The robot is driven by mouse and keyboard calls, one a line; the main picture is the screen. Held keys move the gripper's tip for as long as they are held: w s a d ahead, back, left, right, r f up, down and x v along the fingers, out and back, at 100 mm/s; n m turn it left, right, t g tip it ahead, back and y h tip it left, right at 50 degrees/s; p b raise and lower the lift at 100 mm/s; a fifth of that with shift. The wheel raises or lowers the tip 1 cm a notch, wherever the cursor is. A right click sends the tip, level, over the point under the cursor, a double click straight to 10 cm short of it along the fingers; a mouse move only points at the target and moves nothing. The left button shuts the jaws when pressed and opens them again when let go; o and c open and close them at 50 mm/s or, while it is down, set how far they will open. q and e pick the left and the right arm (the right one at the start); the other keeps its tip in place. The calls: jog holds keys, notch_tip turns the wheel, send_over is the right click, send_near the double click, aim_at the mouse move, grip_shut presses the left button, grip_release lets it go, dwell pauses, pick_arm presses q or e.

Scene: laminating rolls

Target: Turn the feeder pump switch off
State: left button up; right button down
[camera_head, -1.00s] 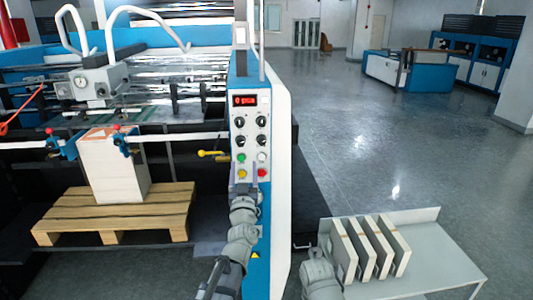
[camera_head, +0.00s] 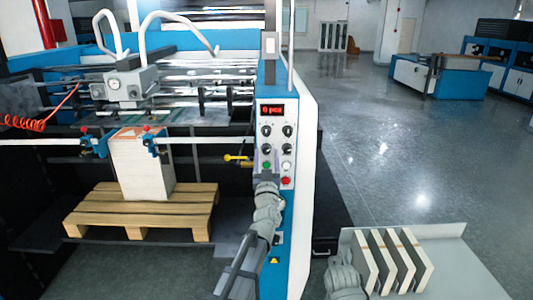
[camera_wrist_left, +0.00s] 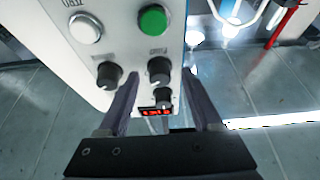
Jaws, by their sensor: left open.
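The white control panel (camera_head: 277,117) stands upright on the blue machine post, with a red display, black rotary knobs and coloured buttons. The lower left black knob (camera_head: 266,149) seems to be the pump switch. In the left wrist view, which is upside down, this knob (camera_wrist_left: 160,72) has a small label seeming to read "PUMP" beside it. My left gripper (camera_head: 267,162) is in front of the panel, below the knobs. Its fingers (camera_wrist_left: 158,80) are open, one on each side of the knob; contact cannot be told. The knob's pointer direction is unclear.
The green button (camera_wrist_left: 152,19) and white button (camera_wrist_left: 85,28) sit close to the fingers, as does another knob (camera_wrist_left: 108,75). A yellow lever (camera_head: 236,158) sticks out left of the panel. A pallet (camera_head: 140,212) with a paper stack is at left.

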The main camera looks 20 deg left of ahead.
pick_arm(q)
jog(key=shift+w, duration=0.1)
grip_shut()
dwell(0.5)
